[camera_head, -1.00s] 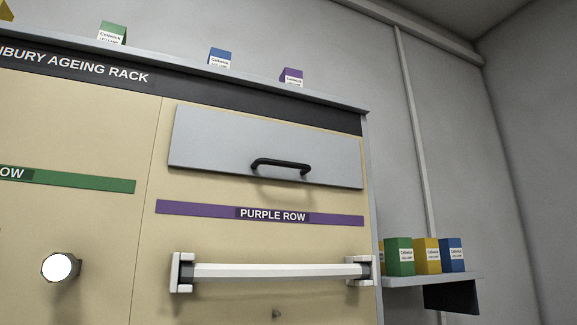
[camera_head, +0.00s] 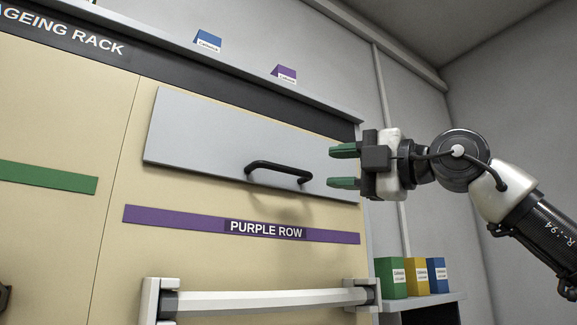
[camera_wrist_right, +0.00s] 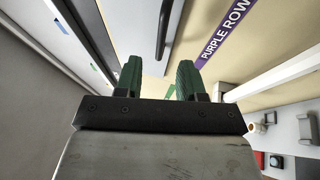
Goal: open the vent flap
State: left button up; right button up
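The vent flap (camera_head: 210,135) is a flat grey panel on the cream rack front, above the purple row label. It looks shut. Its black bar handle (camera_head: 278,170) sits along the lower part; the handle also shows in the right wrist view (camera_wrist_right: 164,28). My right gripper (camera_head: 344,166) has green fingertips and is open and empty. In the head view it is just right of the handle, overlapping the flap's right end, apart from the handle. In the right wrist view its two fingers (camera_wrist_right: 158,78) are spread with nothing between them. My left gripper is not in view.
A white bar (camera_head: 260,302) on brackets runs below the purple row label (camera_head: 265,228). A side shelf (camera_head: 420,302) at right holds several boxes.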

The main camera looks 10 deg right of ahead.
aim_at(294, 171)
jog(key=p+x, duration=0.4)
jog(key=x, duration=0.5)
jog(key=shift+a, duration=0.25)
jog(key=shift+w, duration=0.1)
jog(key=shift+f, duration=0.15)
jog(key=shift+a, duration=0.1)
jog(key=c, duration=0.4)
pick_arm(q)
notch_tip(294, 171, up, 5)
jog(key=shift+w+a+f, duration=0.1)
pick_arm(e)
grip_shut()
